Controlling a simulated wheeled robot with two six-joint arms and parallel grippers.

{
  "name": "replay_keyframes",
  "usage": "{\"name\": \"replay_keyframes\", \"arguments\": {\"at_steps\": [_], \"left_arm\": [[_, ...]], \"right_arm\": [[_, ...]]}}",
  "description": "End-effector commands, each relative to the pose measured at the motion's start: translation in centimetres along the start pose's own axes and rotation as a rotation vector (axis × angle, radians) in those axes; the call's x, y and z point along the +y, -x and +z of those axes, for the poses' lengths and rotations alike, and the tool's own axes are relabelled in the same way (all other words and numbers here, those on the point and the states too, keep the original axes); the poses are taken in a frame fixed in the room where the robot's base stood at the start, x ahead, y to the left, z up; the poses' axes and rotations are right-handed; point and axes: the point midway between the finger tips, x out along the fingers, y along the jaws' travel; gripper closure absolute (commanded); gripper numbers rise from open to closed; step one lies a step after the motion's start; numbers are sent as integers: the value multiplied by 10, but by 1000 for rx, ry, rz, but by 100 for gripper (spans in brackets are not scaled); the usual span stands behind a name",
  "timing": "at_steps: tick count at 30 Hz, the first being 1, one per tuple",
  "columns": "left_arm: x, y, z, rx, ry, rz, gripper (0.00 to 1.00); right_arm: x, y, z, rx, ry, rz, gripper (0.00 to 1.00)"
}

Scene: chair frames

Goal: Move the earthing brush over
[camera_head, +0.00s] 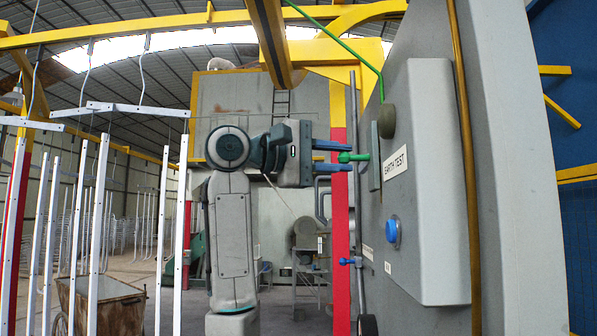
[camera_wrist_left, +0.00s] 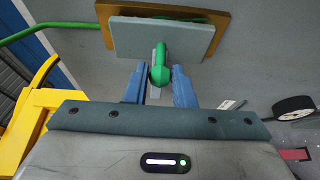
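A green knob-ended handle (camera_head: 354,157) sticks out from a flat grey-green plate (camera_head: 375,156) at the grey panel, left of the "EARTH TEST" label; I take it to be the earthing brush. In the wrist view the green handle (camera_wrist_left: 160,72) stands in front of the grey plate (camera_wrist_left: 160,38), with a brown-yellow layer behind it. My left gripper (camera_head: 338,157) points right at the handle. Its two blue fingers are apart, one on each side of the knob (camera_wrist_left: 160,88), with gaps showing. My right gripper is not in view.
The grey box (camera_head: 428,180) carries the "EARTH TEST" label and a blue button (camera_head: 393,231). A green cable (camera_head: 352,50) runs down to a dark olive lump (camera_head: 387,120) above the plate. A brass pipe (camera_head: 465,160) stands right. White frames (camera_head: 98,230) hang left.

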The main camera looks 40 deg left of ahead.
Motion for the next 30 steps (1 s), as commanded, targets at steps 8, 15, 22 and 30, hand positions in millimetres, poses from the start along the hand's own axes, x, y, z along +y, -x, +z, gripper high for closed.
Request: {"name": "replay_keyframes", "arguments": {"at_steps": [8, 15, 22, 30], "left_arm": [[-1, 3, -3, 1, 0, -2, 90], [-2, 12, -15, 3, 0, -2, 90], [-1, 22, -28, 3, 1, -3, 90], [-1, 28, -34, 2, 0, -2, 90]], "right_arm": [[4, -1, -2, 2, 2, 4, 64], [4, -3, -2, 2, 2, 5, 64], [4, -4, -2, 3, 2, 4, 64], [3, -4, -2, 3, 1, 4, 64]]}}
